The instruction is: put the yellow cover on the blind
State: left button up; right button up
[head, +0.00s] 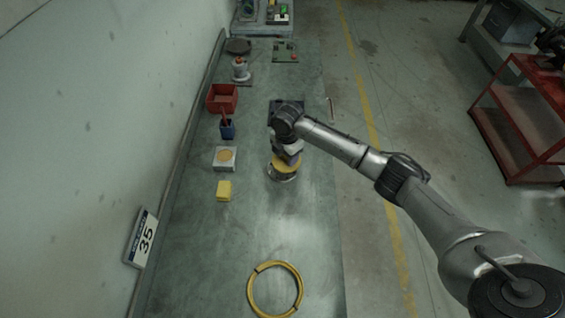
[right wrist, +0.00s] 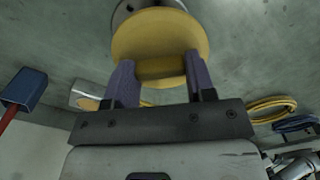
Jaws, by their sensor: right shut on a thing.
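The yellow cover (head: 283,166) is a round disc with a raised grip on its face. It is over a round grey metal piece (head: 282,176), which looks like the blind, on the bench. My right gripper (head: 287,156) is above the cover. In the right wrist view its two fingers (right wrist: 159,80) are shut on the grip of the cover (right wrist: 158,36). Part of the grey metal piece (right wrist: 123,12) shows behind the cover's edge; the rest is hidden. I cannot tell whether cover and metal touch. My left gripper is not in view.
A yellow hose coil (head: 250,292) lies in front. The bench between is clear.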

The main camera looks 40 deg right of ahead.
aim_at(283, 158)
jog(key=shift+w+a+f, duration=0.3)
jog(key=shift+w+f, duration=0.15)
jog(key=shift+w, duration=0.2)
jog(key=shift+f, duration=1.95)
jog(key=shift+f, duration=0.1)
jog(key=o, duration=0.9)
notch_tip(283, 158, up, 12)
jog(key=shift+r+p, duration=0.1)
jog(key=shift+p, duration=0.25)
